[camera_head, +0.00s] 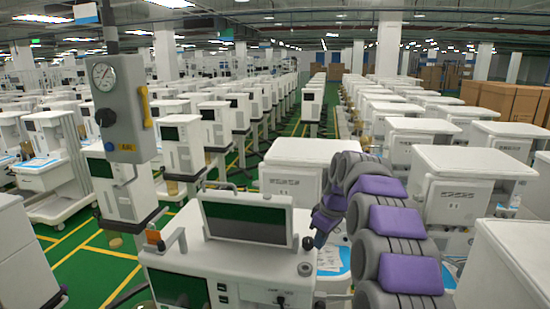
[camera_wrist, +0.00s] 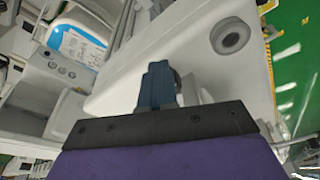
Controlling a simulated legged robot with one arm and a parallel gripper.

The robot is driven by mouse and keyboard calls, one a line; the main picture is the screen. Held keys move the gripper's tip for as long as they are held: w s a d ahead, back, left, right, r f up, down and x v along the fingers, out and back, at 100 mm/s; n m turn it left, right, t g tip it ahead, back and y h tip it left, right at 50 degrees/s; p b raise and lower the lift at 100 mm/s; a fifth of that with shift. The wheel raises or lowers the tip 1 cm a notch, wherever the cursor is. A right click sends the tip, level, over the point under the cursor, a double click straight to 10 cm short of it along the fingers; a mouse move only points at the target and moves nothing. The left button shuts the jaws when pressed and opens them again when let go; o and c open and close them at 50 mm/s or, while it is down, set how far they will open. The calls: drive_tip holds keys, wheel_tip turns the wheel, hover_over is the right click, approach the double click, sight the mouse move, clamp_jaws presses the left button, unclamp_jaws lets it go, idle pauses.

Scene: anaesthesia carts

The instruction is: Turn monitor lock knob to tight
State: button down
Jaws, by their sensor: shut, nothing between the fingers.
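The monitor (camera_head: 245,218), with a dark green screen, stands on a white cart (camera_head: 225,257) in the middle of the head view. A small dark round knob (camera_head: 307,243) shows at its right side; I take it for the lock knob. My gripper (camera_head: 320,239) is beside this knob, at its right. In the wrist view, my blue fingers (camera_wrist: 158,83) are shut together with nothing between them. A dark rounded part (camera_wrist: 178,80) shows partly behind them, likely the knob. Whether they touch is unclear. The knob's turn position cannot be read.
A grey round piece (camera_head: 304,269) stands on the cart top below the knob; a similar ringed piece (camera_wrist: 230,36) shows in the wrist view. A grey gauge box (camera_head: 118,105) hangs at left. Another white cart (camera_head: 295,170) stands close behind. Green floor (camera_head: 95,250) is open at left.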

drive_tip(key=shift+s+a+r, duration=0.15)
drive_tip(key=shift+s+a, duration=0.05)
drive_tip(key=shift+a, duration=0.55)
drive_tip(key=shift+s+a+r, duration=0.1)
drive_tip(key=shift+s+a, duration=0.05)
drive_tip(key=shift+s, duration=0.05)
drive_tip(key=shift+d+r+p, duration=1.1)
drive_tip(key=shift+r+p, duration=0.15)
drive_tip(key=shift+r, duration=1.55)
drive_tip(key=s+f+m+g+b, duration=0.1)
drive_tip(key=s+f+m+b, duration=0.2)
drive_tip(key=s+f+b, duration=0.5)
drive_tip(key=s+a+f+m+g+h+b, duration=0.1)
drive_tip(key=s+f+m+b, duration=0.2)
drive_tip(key=s+f+b, duration=0.5)
drive_tip(key=s+f+m+g+h+b, duration=0.1)
drive_tip(key=s+f+m+b, duration=0.2)
drive_tip(key=s+f+b, duration=0.5)
drive_tip(key=s+f, duration=0.4)
drive_tip(key=s, duration=0.8)
drive_tip(key=s+f, duration=0.5)
drive_tip(key=s, duration=0.7)
drive_tip(key=shift+s+a+m+g, duration=0.15)
drive_tip(key=shift+s+m+g, duration=0.1)
drive_tip(key=shift+m+g, duration=0.05)
